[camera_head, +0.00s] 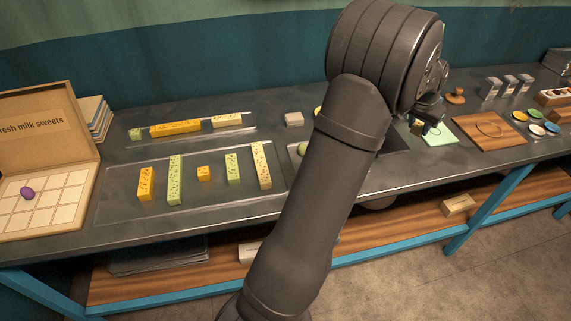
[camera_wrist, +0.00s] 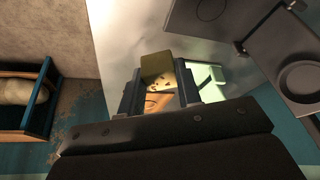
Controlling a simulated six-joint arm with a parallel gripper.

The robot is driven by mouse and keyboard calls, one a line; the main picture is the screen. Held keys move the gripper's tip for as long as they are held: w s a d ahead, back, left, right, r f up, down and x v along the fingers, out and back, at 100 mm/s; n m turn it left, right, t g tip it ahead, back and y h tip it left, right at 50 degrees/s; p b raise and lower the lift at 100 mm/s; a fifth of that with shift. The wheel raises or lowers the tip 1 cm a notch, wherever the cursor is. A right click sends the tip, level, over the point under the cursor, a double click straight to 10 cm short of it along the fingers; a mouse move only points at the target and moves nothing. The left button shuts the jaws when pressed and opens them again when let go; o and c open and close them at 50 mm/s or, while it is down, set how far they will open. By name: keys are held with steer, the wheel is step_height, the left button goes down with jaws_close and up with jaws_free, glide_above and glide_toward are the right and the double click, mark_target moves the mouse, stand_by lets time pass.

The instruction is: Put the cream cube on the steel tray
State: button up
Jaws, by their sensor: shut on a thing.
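My gripper (camera_head: 428,124) is at the right of the bench, partly hidden by my own arm.
A light green board (camera_head: 440,136) and a wooden board (camera_head: 505,134) lie near my gripper. Small coloured dishes (camera_head: 537,129) stand further right. A greyish block (camera_head: 294,119) sits behind my arm. An open sweets box (camera_head: 45,165) stands at the left end.

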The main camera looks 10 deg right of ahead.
steer(key=w+a+n+t+y, duration=0.1)
steer(key=w+a+n, duration=0.35)
steer(key=a, duration=0.85)
steer(key=w+a+n+y, duration=0.1)
steer(key=w+a, duration=0.6)
steer(key=a, duration=0.6)
steer(key=w+a+n+t, duration=0.1)
steer(key=w+a+n, duration=0.35)
steer(key=a, duration=0.85)
steer(key=n+y, duration=0.3)
steer(key=n, duration=0.4)
glide_above(120, 190)
steer(key=s, duration=0.1)
steer(key=f, duration=0.4)
steer(key=d+f, duration=0.1)
steer(key=f, duration=0.1)
steer(key=shift+s+f, duration=0.2)
steer(key=shift+a+f+y, duration=0.3)
steer(key=shift+f, duration=1.85)
